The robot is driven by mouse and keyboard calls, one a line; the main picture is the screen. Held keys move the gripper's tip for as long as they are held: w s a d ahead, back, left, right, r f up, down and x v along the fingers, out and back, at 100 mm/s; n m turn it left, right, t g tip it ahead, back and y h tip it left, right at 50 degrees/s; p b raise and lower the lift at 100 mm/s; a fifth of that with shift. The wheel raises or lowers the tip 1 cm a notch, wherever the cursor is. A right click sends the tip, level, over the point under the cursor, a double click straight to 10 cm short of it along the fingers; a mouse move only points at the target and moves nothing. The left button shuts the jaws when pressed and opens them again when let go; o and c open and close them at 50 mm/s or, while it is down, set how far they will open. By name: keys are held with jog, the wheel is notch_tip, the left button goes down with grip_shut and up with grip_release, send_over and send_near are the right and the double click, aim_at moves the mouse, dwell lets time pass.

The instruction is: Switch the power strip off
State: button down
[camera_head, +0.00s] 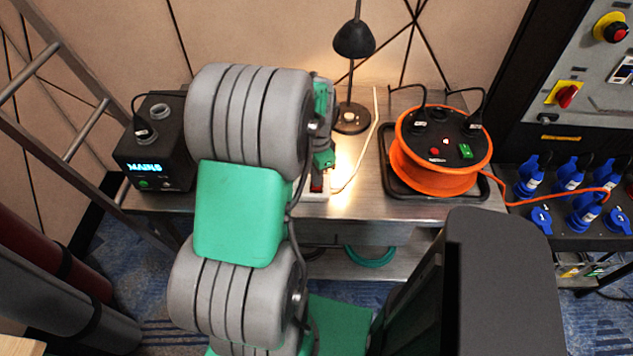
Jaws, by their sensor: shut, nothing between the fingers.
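The white power strip (313,196) lies on the metal table, mostly hidden behind my arm. Its red switch (316,184) shows at the near end; I cannot tell which way the rocker is tilted. A white cord runs from this end up the table to the right of the lamp. My gripper (325,159) is partly visible as green parts to the right of my large grey arm joint, just beyond the red switch in the picture. It is shut and empty. I cannot tell whether it touches the strip.
A lit black desk lamp (352,120) stands close behind my gripper. An orange cable reel (432,180) sits in a black tray on the right. A black power box (155,160) with a lit display stands left. A panel with blue plugs is far right.

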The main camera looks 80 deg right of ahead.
jog(key=shift+f+b, duration=0.4)
jog(key=shift+f, duration=0.25)
jog(key=shift+r, duration=0.1)
notch_tip(320, 180, up, 7)
jog(key=p, duration=0.5)
dwell(0.3)
